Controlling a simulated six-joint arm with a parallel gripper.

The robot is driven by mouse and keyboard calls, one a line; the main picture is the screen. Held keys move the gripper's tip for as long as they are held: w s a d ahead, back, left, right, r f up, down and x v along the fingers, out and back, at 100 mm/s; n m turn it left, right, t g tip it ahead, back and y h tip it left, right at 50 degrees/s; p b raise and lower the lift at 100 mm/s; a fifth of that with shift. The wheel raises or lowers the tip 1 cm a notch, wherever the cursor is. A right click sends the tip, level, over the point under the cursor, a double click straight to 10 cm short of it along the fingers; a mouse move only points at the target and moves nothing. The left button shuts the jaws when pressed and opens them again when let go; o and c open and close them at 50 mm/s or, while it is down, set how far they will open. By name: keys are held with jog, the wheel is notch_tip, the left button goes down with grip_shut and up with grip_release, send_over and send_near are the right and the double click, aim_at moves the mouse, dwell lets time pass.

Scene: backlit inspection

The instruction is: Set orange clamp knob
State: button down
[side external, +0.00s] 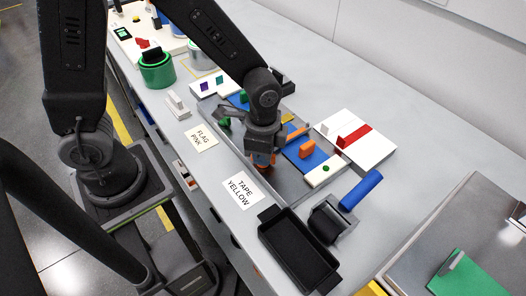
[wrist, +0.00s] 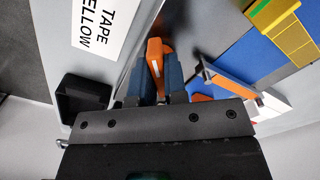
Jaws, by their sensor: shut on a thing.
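My gripper (side external: 263,158) points down at the near edge of the grey tray on the bench. In the wrist view my gripper (wrist: 154,78) has its two dark blue fingers closed on either side of an orange piece (wrist: 155,50), which looks like the orange clamp knob. Its orange also shows low at the fingers in the side view; its lower part is hidden. A second orange piece (side external: 306,150) stands on a blue panel (side external: 300,162) to the right, and it also shows in the wrist view (wrist: 207,78).
A white board with a red bar (side external: 353,137) lies to the right. A "TAPE YELLOW" card (side external: 242,191) lies beside my gripper. A green pot (side external: 157,72) stands farther back.

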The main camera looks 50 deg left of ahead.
jog(key=n, duration=0.5)
jog(key=shift+n, duration=2.5)
jog(key=c, duration=1.2)
grip_release()
jog(key=shift+o, duration=0.2)
jog(key=shift+r, duration=0.1)
notch_tip(320, 180, up, 14)
